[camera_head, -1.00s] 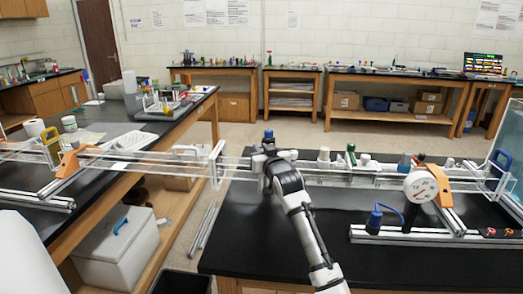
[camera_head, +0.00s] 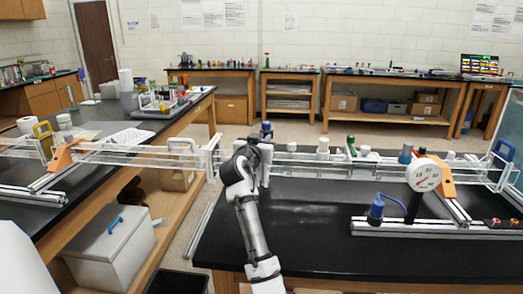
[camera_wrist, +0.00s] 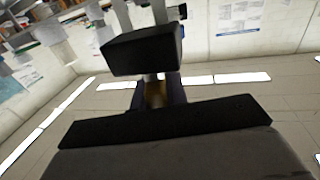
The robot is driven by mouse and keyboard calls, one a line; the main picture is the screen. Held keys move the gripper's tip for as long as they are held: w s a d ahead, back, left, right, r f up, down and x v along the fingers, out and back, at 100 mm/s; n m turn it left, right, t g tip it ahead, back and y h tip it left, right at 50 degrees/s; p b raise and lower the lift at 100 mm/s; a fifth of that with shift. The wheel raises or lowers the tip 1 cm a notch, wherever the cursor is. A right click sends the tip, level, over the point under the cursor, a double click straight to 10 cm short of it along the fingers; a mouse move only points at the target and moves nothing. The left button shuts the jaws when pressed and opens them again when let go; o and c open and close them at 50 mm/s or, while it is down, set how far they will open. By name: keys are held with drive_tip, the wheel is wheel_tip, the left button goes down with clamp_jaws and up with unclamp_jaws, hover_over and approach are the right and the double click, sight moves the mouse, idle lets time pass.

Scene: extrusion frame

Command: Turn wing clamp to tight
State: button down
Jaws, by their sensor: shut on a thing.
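A small dark-blue-topped part (camera_head: 266,127), which seems to be the wing clamp, stands on the clear extrusion rail at the near table's left end. My gripper (camera_head: 263,142) is at this part, and my wrist partly hides it in the head view. In the wrist view my gripper (camera_wrist: 152,92) has one black finger above and a wide black one below. A dark piece with a brassy middle (camera_wrist: 154,96) sits between them, and the gripper is shut on it. The wing's exact turn angle cannot be made out.
The rail (camera_head: 300,160) runs right past white knobs and a green-topped part (camera_head: 351,146). The black tabletop (camera_head: 310,240) in front is mostly clear.

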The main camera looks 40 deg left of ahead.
drive_tip(key=shift+d+f+m+t+h+b, duration=0.15)
drive_tip(key=shift+m+t+h+b, duration=0.1)
drive_tip(key=shift+m+h+b, duration=0.85)
drive_tip(key=shift+d+r+m+t+h+b, duration=0.1)
drive_tip(key=shift+m+t+h+b, duration=0.3)
drive_tip(key=shift+h, duration=1.1)
drive_tip(key=shift+m, duration=0.3)
drive_tip(key=c, duration=1.4)
unclamp_jaws()
drive_tip(key=s+b, duration=0.4)
drive_tip(key=s, duration=0.9)
drive_tip(key=shift+s, duration=0.35)
drive_tip(key=shift+d, duration=0.1)
